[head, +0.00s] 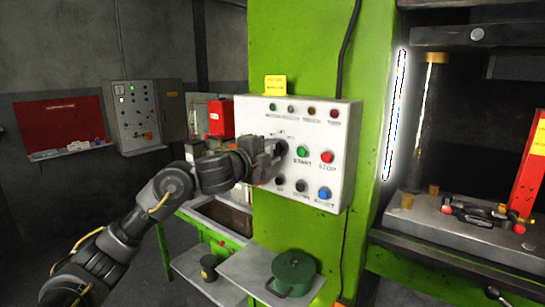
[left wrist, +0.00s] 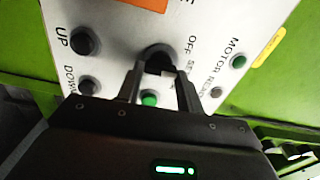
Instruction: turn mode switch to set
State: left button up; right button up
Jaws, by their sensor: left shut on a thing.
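The white control panel (head: 345,140) is fixed to the green press column. The mode switch, a dark round knob (left wrist: 160,56), shows in the left wrist view with OFF and SET lettering beside it. My left gripper (head: 277,149) is at the left part of the panel in the head view and covers most of the switch there. In the left wrist view its two fingers (left wrist: 159,75) are on either side of the knob's grip, shut on it. The knob's exact pointing direction is hard to tell. My right gripper is not in view.
A green START button (head: 302,153) and a red STOP button (head: 325,154) sit close right of the gripper. A blue button (head: 324,193) and black buttons are below. A shelf (head: 245,270) with a green pot (head: 292,273) stands under the panel.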

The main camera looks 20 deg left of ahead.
pick_arm(q)
jog(key=shift+f+m, duration=0.1)
jog(key=shift+m, duration=0.2)
jog(key=o, duration=1)
jog(key=shift+s, duration=0.1)
jog(key=shift+s+a, duration=0.15)
jog(key=shift+s, duration=0.1)
jog(key=b+v, duration=0.1)
jog(key=v, duration=0.9)
jog(key=shift+b, duration=0.4)
jog(key=shift+f, duration=0.1)
